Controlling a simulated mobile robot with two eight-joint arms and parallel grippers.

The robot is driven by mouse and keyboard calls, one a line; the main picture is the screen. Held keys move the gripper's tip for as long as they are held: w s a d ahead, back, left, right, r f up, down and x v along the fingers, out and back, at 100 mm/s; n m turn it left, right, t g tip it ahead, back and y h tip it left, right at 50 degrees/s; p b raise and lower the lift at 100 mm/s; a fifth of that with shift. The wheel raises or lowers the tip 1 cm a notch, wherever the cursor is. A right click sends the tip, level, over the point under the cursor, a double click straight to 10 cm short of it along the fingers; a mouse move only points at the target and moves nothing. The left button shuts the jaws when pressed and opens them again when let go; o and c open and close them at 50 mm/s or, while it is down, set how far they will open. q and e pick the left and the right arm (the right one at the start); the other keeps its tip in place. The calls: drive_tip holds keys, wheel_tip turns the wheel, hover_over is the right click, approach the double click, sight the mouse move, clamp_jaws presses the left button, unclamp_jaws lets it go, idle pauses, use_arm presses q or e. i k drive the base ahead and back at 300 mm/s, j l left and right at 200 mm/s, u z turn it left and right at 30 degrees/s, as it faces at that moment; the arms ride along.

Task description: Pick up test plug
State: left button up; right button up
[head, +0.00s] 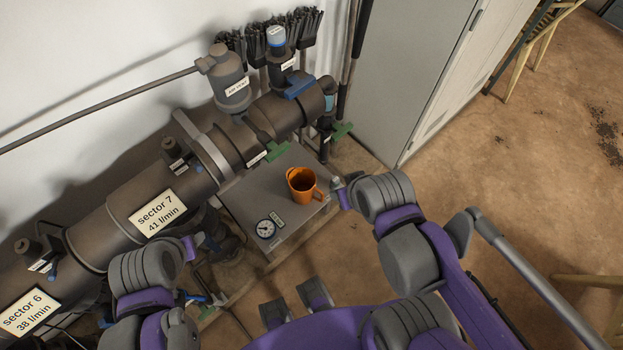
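I cannot pick out the test plug with certainty. My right gripper (342,194) is just right of the orange mug (301,186), near its handle, over the right edge of the grey bench top. A small grey piece shows at its tip; whether it is held or part of the gripper is unclear. My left gripper (194,246) is at the left of the bench, below the large pipe. Its fingers are mostly hidden by its own wrist, so its opening cannot be seen.
The manifold pipe (110,228) with fittings and green handles runs behind. A grey cabinet (408,70) stands at the back right. Open floor lies to the right.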

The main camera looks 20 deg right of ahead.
sight(335, 180)
drive_tip(key=l+u, duration=0.15)
drive_tip(key=u, duration=0.25)
drive_tip(key=k+l+u, duration=0.1)
drive_tip(key=u, duration=0.3)
drive_tip(key=k+l+u, duration=0.1)
drive_tip(key=u, duration=0.35)
drive_tip(key=k+l, duration=0.6)
drive_tip(key=l, duration=0.1)
